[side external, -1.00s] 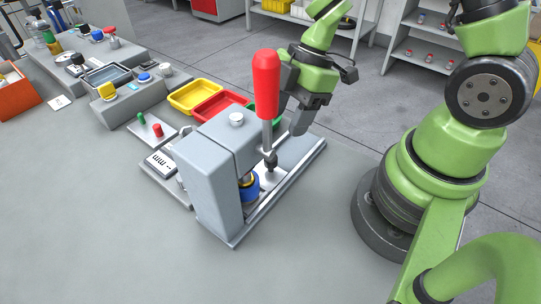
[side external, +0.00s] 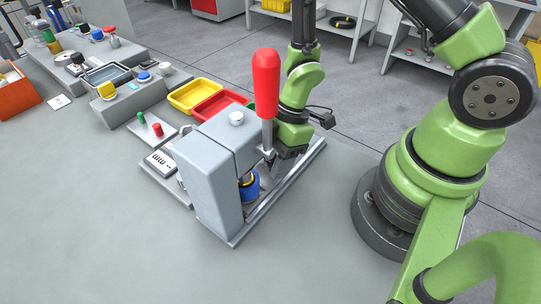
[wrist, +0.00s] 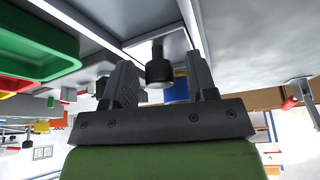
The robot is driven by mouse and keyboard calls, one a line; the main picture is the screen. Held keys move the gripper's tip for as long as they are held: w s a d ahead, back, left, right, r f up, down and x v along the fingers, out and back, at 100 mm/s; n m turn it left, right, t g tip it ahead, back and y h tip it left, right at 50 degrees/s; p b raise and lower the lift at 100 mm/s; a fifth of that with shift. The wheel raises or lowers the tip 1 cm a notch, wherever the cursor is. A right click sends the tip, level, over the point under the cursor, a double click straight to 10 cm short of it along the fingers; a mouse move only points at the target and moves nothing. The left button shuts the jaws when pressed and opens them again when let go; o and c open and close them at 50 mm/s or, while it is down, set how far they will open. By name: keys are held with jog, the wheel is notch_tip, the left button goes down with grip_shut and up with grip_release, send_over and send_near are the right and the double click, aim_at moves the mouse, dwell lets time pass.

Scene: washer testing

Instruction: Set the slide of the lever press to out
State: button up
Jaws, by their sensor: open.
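The lever press (side external: 222,165) is a grey block on a flat base, with a long red lever handle (side external: 266,85) standing upright. A blue ring-like part (side external: 250,187) sits under its head; it also shows in the wrist view (wrist: 178,90), beyond the fingers. The pale slide lies low along the base and is largely hidden by my gripper in the side view. My gripper (side external: 280,172) is low over the base, behind the lever.
Yellow (side external: 195,96), red (side external: 222,106) and green trays stand behind the press; the green tray (wrist: 40,50) is close in the wrist view. A small plate with green and red pegs (side external: 152,130) is to the left. The front table is clear.

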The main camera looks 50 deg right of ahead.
jog(key=shift+c, duration=0.4)
grip_shut()
jog(key=d, duration=1.3)
jog(key=shift+w+d, duration=0.1)
jog(key=shift+d, duration=0.2)
jog(key=shift+o, duration=0.4)
grip_release()
jog(key=shift+a, duration=0.1)
jog(key=shift+r, duration=0.1)
jog(key=v, duration=0.9)
jog(key=shift+d+r, duration=0.25)
jog(key=shift+r, duration=0.05)
